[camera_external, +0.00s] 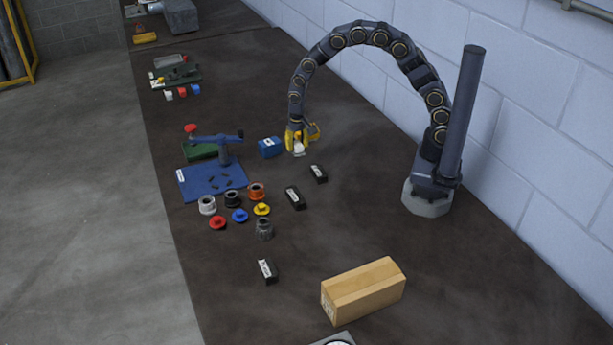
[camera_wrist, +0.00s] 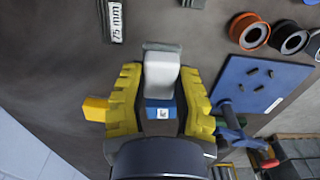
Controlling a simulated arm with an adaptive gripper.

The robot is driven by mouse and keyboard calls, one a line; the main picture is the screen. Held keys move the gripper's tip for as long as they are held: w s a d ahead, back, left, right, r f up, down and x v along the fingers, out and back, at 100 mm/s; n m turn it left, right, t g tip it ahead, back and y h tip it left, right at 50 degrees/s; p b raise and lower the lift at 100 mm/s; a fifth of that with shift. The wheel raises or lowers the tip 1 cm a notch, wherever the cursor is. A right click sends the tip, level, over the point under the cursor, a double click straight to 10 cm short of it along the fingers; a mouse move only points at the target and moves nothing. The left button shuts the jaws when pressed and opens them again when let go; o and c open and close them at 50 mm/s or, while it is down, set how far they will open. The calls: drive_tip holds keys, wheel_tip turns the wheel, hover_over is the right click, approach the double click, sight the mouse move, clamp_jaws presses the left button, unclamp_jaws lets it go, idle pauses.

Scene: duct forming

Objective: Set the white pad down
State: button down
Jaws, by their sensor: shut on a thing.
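The white pad (camera_wrist: 162,78) is a small pale block held between the yellow fingers of my gripper (camera_wrist: 162,85) in the wrist view. In the external view my gripper (camera_external: 298,140) points down near the middle of the dark table, with the white pad (camera_external: 299,148) showing low between its fingers. Whether the pad touches the table cannot be told. A blue box with a white label (camera_external: 270,147) stands just left of my gripper.
Black labelled blocks (camera_external: 319,173) lie in front of my gripper. A blue mat (camera_external: 213,180) with small dark parts and a blue clamp-like tool (camera_external: 222,148) are to the left. Several coloured round parts (camera_external: 232,198) and a cardboard box (camera_external: 363,289) are nearer. Table right of my gripper is clear.

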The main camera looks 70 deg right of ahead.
drive_tip(key=shift+s+d+r, duration=0.1)
drive_tip(key=shift+s+r, duration=0.05)
drive_tip(key=shift+s, duration=0.35)
drive_tip(key=s+d, duration=1.4)
hover_over(320, 154)
drive_tip(key=f, duration=0.8)
drive_tip(key=shift+s+a+f, duration=0.2)
drive_tip(key=shift+s+f, duration=0.1)
drive_tip(key=shift+s, duration=0.1)
drive_tip(key=shift+w+d+f, duration=0.1)
drive_tip(key=shift+w+f, duration=0.3)
drive_tip(key=shift+f, duration=1.55)
drive_tip(key=shift+f, duration=0.1)
